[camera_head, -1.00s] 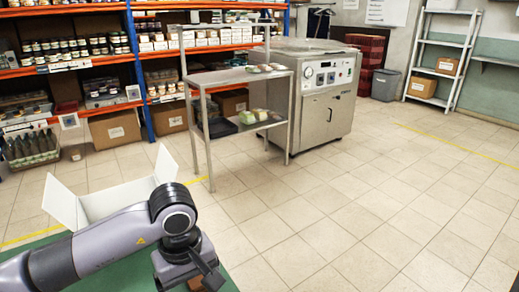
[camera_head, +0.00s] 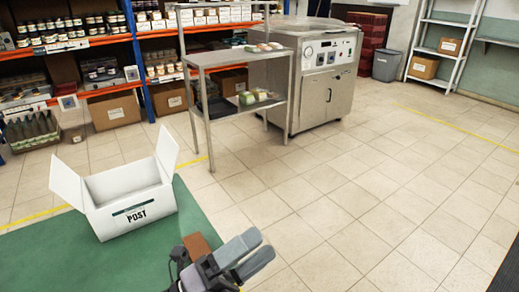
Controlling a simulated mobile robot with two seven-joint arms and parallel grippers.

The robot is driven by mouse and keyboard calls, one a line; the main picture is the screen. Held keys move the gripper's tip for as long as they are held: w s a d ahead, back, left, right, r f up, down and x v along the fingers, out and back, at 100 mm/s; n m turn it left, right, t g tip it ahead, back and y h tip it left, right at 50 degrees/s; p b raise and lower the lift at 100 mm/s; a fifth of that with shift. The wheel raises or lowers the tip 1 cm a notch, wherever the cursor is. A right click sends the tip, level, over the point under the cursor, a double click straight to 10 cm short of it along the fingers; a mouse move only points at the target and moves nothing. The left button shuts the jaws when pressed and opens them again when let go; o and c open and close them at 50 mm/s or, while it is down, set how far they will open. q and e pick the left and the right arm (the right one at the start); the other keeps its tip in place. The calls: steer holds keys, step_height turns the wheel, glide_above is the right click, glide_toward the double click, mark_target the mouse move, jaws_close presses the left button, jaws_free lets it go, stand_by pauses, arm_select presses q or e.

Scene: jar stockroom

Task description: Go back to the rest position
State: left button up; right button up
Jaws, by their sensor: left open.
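My left gripper (camera_head: 254,249) is at the bottom centre, by the right edge of the green tabletop (camera_head: 60,258). Its two grey fingers point to the upper right and are open, with nothing seen between them. A white open box (camera_head: 133,205) marked "POST" stands on the green top, to the left of and apart from the gripper, with its flaps spread. A brown block (camera_head: 197,247) shows just behind the gripper and is partly hidden by it. My right gripper is not in view.
A steel shelf table (camera_head: 235,58) and a steel machine (camera_head: 316,75) stand beyond the tabletop. Blue and orange racks (camera_head: 143,75) with jars and cartons line the back left. A grey bin (camera_head: 386,65) and a pale rack (camera_head: 440,50) stand at the far right. The tiled floor on the right is clear.

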arm_select(q)
steer(key=w+a+f+n+t+y, duration=0.2)
steer(key=a+f+n+t+y, duration=0.5)
steer(key=n, duration=0.7)
steer(key=s+a+f+n+g+y, duration=0.3)
steer(key=s+a+f+n+y, duration=0.2)
steer(key=f+n, duration=0.3)
steer(key=s+a+f+n+g+y+p, duration=0.1)
steer(key=s+a+f+n+g+y, duration=0.3)
steer(key=f, duration=0.7)
steer(key=s+a+n+y, duration=0.1)
steer(key=s+a+n, duration=0.1)
steer(key=a+n, duration=0.1)
steer(key=shift+s+f+n+g+y, duration=0.15)
steer(key=shift+s+n+g+y, duration=0.15)
steer(key=shift+n, duration=0.2)
